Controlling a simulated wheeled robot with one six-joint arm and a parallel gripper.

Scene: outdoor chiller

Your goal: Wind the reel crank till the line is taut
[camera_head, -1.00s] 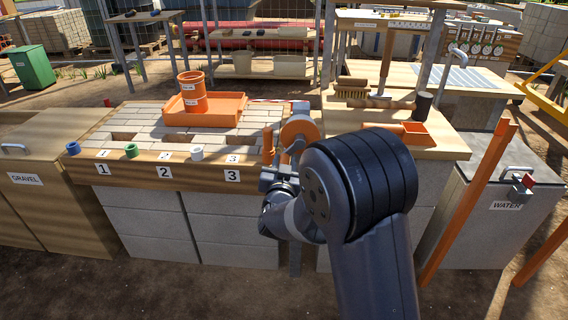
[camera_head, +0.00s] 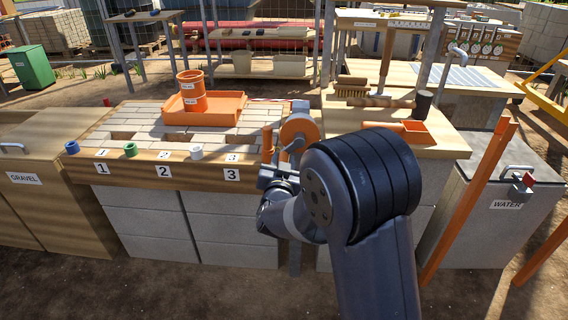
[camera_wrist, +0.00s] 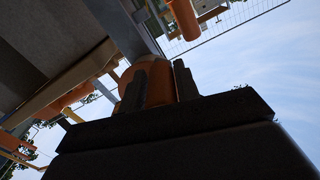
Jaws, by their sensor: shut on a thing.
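The orange reel (camera_head: 299,129) stands at the right end of the brick bench. Its upright orange crank handle (camera_head: 267,146) is just left of the drum. My gripper (camera_head: 269,166) is at the lower part of this handle, partly hidden by my arm. In the wrist view, the two dark fingers of my gripper (camera_wrist: 163,82) close on an orange rounded grip (camera_wrist: 160,86), which fits the crank handle. The line itself is too small to make out, so its tension cannot be told.
An orange tray (camera_head: 228,105) with an orange pot (camera_head: 192,90) sits on the bricks. Blue (camera_head: 72,147), green (camera_head: 130,149) and white (camera_head: 196,151) rings lie along the front edge. A brush (camera_head: 352,88) and orange scoop (camera_head: 415,132) lie on the right worktop. An orange post (camera_head: 468,200) stands farther right.

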